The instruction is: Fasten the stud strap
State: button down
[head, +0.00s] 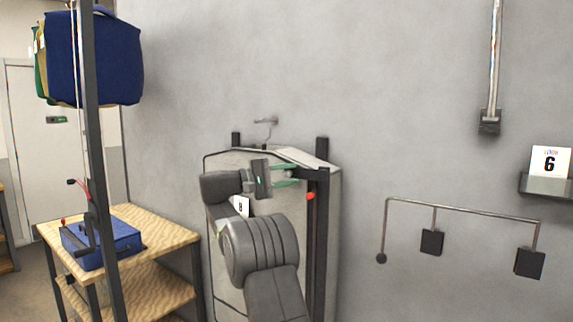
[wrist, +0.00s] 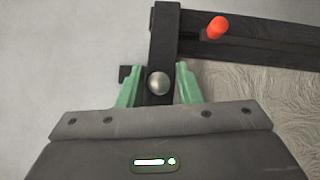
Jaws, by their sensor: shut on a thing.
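In the wrist view, a dark strap (wrist: 163,40) runs upright with a round silver stud (wrist: 158,83) near its lower end. My gripper (wrist: 158,75) is shut on this strap, with one green finger on each side of it. The strap's upper end overlaps a dark horizontal bar (wrist: 262,42) that carries an orange-red knob (wrist: 218,27). In the head view, my gripper (head: 297,175) is at the top right of a pale, patterned panel (head: 213,252). The red knob (head: 310,196) is just right of and below the fingers. I cannot tell whether the stud is fastened.
A wooden table (head: 165,232) with a blue box (head: 115,240) stands at the left, behind a dark post (head: 97,150). Blue fabric (head: 100,58) hangs above. A wall rail (head: 465,208) with dark plates and a shelf (head: 545,186) with a "6" card are at right.

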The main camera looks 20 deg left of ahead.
jog(key=shift+w+r+p, duration=0.15)
jog(key=shift+r+p, duration=0.1)
jog(key=shift+p, duration=0.15)
jog(key=c, duration=1.3)
grip_release()
jog(key=shift+f, duration=0.15)
jog(key=v, duration=1.3)
jog(key=shift+a, duration=0.45)
jog(key=shift+d, duration=0.1)
